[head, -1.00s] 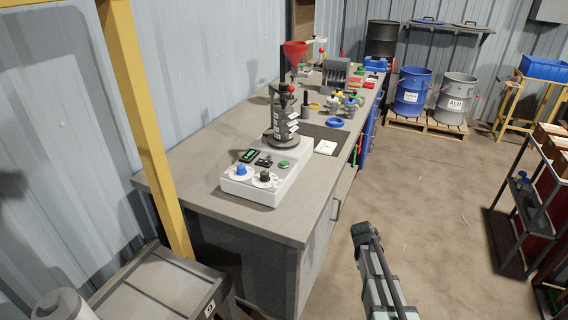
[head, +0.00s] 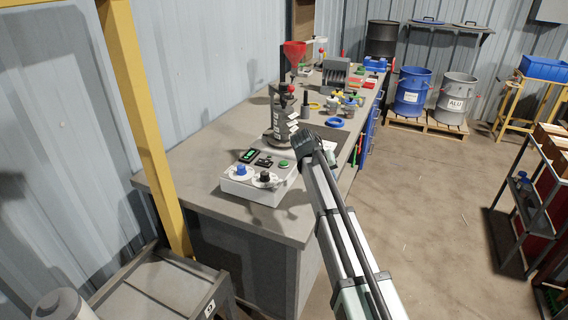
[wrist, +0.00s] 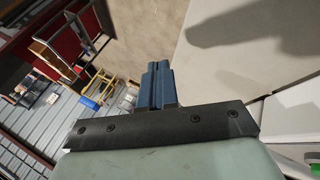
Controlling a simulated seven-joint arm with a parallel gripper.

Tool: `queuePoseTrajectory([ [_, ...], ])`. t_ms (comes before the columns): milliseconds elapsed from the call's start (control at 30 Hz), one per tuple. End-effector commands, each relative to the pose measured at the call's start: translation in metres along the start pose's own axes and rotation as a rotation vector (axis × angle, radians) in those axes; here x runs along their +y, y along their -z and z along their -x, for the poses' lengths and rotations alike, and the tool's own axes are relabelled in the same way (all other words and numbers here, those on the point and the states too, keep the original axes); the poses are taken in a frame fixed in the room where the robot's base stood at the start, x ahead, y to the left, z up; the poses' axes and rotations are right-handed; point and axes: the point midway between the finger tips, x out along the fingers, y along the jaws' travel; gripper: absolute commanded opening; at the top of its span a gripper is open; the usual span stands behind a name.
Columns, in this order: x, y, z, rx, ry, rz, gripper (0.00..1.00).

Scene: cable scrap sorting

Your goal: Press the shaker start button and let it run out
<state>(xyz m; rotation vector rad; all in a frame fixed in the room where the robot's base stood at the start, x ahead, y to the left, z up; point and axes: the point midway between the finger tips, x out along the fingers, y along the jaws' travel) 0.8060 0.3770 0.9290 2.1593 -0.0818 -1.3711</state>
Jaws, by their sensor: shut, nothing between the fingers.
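The shaker (head: 240,185) is a light grey box on the bench, with a dark column of stacked sieves (head: 284,118) standing at its back. Its top carries a green button (head: 284,163), a lit green display (head: 248,155), a blue knob (head: 241,169) and a black knob (head: 264,176). My arm reaches over the bench's front edge, its dark end close to the right of the button and sieves. My gripper (wrist: 158,68) shows in the wrist view with its blue fingers together and empty. Its fingertips are not clear in the head view. Contact with the button is not visible.
The bench (head: 190,165) is clear left of the shaker. A yellow post (head: 150,130) stands at left. Open floor (head: 430,220) lies to the right.

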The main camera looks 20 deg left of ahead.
Motion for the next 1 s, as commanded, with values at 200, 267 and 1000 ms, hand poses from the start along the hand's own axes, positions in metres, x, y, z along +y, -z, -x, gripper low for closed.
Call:
queuePoseTrajectory([
  [200,-0.028,0.046,0.074,0.105,-0.011,0.005,0.00],
  [267,-0.036,0.056,0.094,0.132,-0.011,0.006,0.00],
  [1000,-0.074,0.095,0.197,0.268,-0.011,0.007,0.00],
])
